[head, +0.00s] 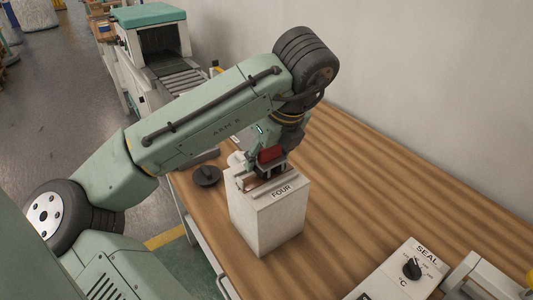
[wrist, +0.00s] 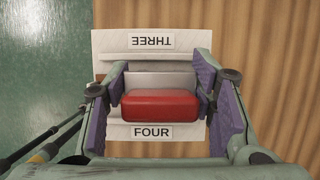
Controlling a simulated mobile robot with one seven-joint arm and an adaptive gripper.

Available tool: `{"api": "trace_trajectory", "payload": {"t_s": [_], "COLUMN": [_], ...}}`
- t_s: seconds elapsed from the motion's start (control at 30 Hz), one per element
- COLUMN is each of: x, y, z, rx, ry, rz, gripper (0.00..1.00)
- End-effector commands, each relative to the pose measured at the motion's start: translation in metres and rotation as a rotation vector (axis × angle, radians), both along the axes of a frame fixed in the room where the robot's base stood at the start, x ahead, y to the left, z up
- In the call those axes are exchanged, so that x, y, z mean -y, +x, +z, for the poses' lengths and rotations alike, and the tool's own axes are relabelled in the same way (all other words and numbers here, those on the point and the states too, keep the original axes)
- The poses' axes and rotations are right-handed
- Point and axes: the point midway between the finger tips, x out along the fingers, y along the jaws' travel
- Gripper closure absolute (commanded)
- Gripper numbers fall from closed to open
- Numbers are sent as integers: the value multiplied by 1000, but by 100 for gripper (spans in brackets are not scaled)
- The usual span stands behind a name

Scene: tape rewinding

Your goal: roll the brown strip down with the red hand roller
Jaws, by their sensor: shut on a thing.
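My gripper (wrist: 160,98) is shut on the red hand roller (wrist: 160,107), with one finger at each end of the red part. A pale grey piece shows just behind the red in the wrist view. The roller also shows as a small red block (head: 270,154) in the head view, at the top of a white box (head: 268,224). The box is marked FOUR and THREE on its top flaps. A thin brown band (head: 247,181) shows along the box top beside the gripper; the rest is hidden. I cannot tell whether the roller touches it.
The box stands on a wooden table (head: 350,180). A dark round disc (head: 207,176) lies left of it. A SEAL control panel (head: 410,268) with a black knob is at the front right. A wall runs along the back.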

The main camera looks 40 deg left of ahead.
Motion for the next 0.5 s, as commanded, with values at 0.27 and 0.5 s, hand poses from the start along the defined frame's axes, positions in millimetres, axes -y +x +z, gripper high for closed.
{"api": "trace_trajectory", "payload": {"t_s": [0.27,0.5], "x": [3,6], "y": [9,18], "z": [0,0], "rx": [0,0], "ry": [0,0], "rz": [-1,0], "gripper": [100,100]}}
